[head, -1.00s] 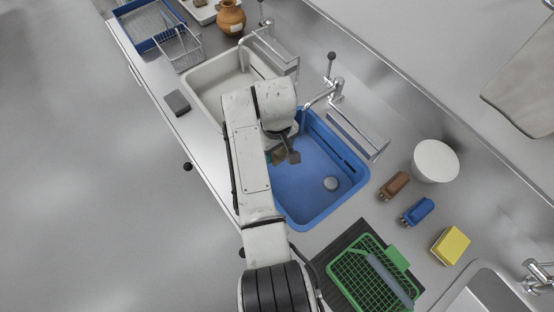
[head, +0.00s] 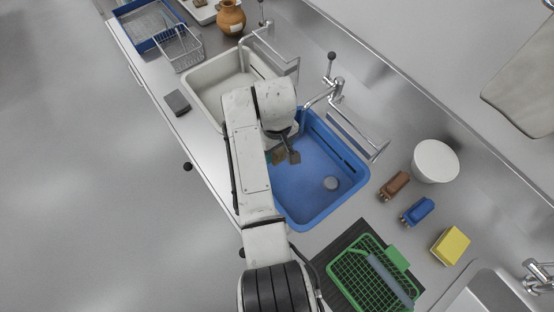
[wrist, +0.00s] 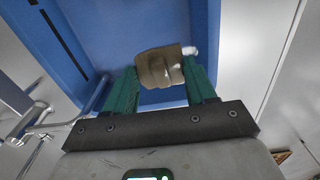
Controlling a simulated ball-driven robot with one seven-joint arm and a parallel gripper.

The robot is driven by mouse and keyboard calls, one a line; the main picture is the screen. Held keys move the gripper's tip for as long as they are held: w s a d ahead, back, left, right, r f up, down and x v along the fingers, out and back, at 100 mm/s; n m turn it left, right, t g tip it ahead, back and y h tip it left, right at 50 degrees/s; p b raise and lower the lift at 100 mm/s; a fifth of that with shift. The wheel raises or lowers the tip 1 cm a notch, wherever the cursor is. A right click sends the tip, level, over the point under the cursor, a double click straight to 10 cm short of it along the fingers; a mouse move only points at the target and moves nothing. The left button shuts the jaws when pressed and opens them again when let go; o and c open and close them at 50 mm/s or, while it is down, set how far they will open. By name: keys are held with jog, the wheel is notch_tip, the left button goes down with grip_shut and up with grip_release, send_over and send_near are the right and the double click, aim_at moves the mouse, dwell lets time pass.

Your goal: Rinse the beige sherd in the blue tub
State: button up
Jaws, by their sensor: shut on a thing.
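The blue tub (head: 318,170) is set in the counter, in the middle of the head view. It also fills the upper part of the wrist view (wrist: 115,30). My gripper (wrist: 165,80) is shut on the beige sherd (wrist: 158,66), which sits between its two green fingers. In the wrist view the sherd shows against the tub's blue floor and wall. In the head view my arm covers most of the gripper and sherd, at the tub's left side. I cannot tell how high the sherd is above the tub floor.
A tap (head: 330,92) stands behind the tub. A pale basin (head: 225,85) adjoins on the left. Brown (head: 394,185) and blue (head: 417,211) brushes, a white bowl (head: 436,160), a yellow sponge (head: 451,246) and a green rack (head: 365,275) are to the right.

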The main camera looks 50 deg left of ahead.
aim_at(277, 151)
dwell(0.3)
jog(key=shift+r, duration=2)
